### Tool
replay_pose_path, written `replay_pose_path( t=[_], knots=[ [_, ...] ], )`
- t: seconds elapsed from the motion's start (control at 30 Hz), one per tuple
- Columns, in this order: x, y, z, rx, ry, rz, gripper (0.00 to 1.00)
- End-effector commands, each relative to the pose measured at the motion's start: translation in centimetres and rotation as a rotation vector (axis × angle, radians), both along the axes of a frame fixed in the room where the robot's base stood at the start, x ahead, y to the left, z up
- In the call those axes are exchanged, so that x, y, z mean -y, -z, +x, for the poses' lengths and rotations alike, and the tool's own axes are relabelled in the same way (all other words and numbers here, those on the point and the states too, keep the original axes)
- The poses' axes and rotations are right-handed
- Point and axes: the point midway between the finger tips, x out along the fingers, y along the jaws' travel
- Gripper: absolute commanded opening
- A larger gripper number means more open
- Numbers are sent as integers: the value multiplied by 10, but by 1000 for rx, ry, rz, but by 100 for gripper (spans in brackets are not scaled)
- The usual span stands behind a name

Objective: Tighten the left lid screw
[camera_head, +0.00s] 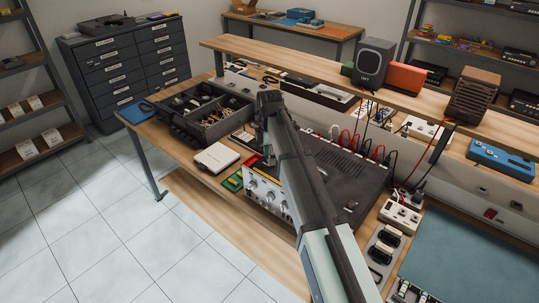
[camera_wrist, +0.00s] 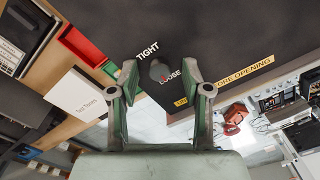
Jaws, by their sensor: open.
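The hi-fi (camera_head: 345,174) lies on the bench with a dark lid and a silver front with knobs. In the wrist view, the dark lid (camera_wrist: 225,35) carries the words TIGHT and LOOSE beside a grey round screw (camera_wrist: 158,70). A small red mark shows near LOOSE. My gripper (camera_wrist: 161,76) is open, with one finger on each side of the screw in the picture. I cannot tell whether the fingers touch it. In the head view, my arm hides the screw and part of the lid; my gripper (camera_head: 267,152) is over the hi-fi's left end.
A divided parts box (camera_head: 208,115) and a white-topped box (camera_head: 216,157) stand left of the hi-fi. A green tray (camera_head: 233,181) lies close to its front left corner. A raised shelf (camera_head: 335,74) with speakers runs behind. White sockets (camera_head: 400,215) stand at right.

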Motion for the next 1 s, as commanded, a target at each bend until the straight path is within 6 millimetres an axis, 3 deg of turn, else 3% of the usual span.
replay_pose_path(
  t=[0.1,0.17,0.23,0.27,0.67,1.0],
  knots=[
    [0,0,0,0,0,0,49],
    [0,0,0,0,0,0,31],
    [0,0,0,0,0,0,6],
    [0,0,0,0,0,0,0],
    [0,0,0,-1,31,-1,0],
    [0,0,0,-3,225,-3,0]
  ],
)
